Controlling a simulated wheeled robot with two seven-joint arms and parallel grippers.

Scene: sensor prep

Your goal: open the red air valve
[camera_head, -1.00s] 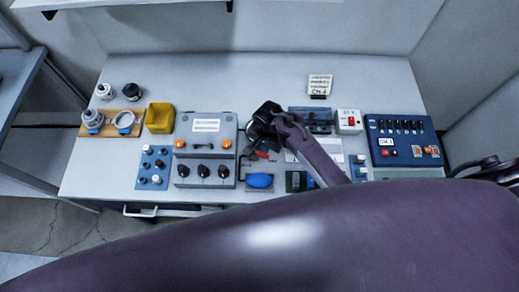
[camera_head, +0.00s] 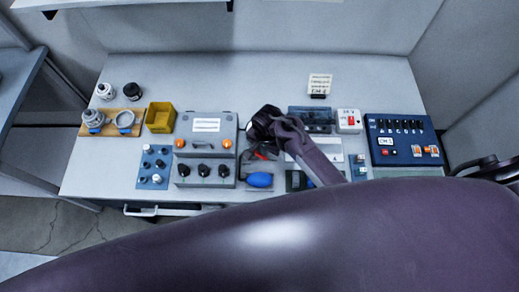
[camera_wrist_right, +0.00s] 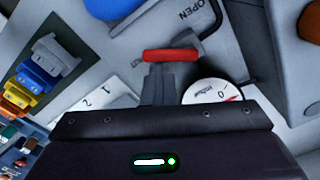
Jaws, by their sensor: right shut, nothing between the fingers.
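The red air valve handle (camera_head: 264,156) shows as a small red patch just below my right gripper (camera_head: 256,140) in the head view. In the right wrist view the red handle (camera_wrist_right: 171,55) lies crosswise, near an "OPEN" marking on its grey panel. My right gripper (camera_wrist_right: 162,88) is shut and empty, with its tips close to the handle; I cannot tell whether they touch it. A round white gauge (camera_wrist_right: 213,95) is beside the fingers. In the head view my right arm and gripper cover part of the valve panel.
A blue bulb (camera_head: 259,180) sits just below the valve. A grey case with black knobs (camera_head: 205,150) stands left of it. A blue switch box (camera_head: 402,142) is at the right and a yellow bin (camera_head: 160,117) at the left. The table's back strip is mostly clear.

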